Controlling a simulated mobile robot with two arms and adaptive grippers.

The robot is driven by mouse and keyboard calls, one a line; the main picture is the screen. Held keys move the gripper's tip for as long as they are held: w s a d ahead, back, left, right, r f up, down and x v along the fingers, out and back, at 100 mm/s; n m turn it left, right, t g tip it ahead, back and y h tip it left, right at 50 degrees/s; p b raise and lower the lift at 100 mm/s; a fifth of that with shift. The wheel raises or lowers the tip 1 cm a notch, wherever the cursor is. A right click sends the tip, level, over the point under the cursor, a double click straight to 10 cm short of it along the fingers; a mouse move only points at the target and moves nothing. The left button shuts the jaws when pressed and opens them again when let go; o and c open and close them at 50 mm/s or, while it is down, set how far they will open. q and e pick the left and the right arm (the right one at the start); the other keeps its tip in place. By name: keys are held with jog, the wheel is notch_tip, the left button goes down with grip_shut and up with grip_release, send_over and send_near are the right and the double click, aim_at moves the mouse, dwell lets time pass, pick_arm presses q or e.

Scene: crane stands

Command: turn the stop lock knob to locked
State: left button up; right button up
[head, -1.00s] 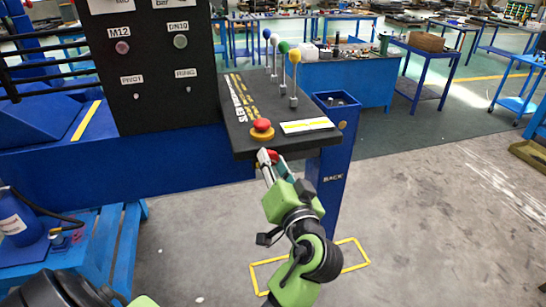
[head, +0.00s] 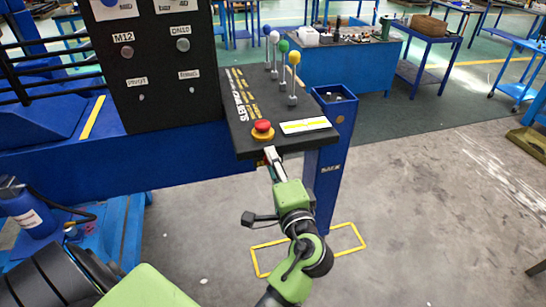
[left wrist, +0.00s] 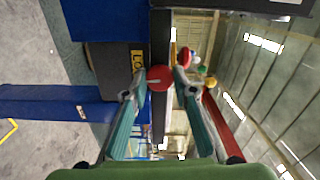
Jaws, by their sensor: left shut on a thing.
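The stop lock knob (left wrist: 160,78) is a round red knob with a pale line on its face. It sits on the front edge of the dark console (head: 240,142). My left gripper (head: 270,153) reaches up to that front edge, just below the red mushroom button (head: 262,130). In the left wrist view my left gripper (left wrist: 158,88) has a fingertip on each side of the knob and is shut on it. A yellow label (left wrist: 138,62) beside the knob is partly hidden by a finger. In the head view the knob is hidden. My right gripper is not in view.
Levers with blue, white, green and yellow balls (head: 294,58) stand on the console top. A blue post (head: 330,170) stands right of the gripper. A black panel (head: 160,60) rises at left. The grey floor (head: 430,210) at right is clear.

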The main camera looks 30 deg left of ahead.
pick_arm(q)
jog(key=shift+r+m+p, duration=0.2)
jog(key=shift+m+p, duration=0.1)
jog(key=shift+m, duration=0.2)
jog(key=o, duration=0.9)
jog(key=shift+o, duration=1.1)
jog(key=shift+a+f, duration=0.1)
jog(key=shift+w+f, duration=0.1)
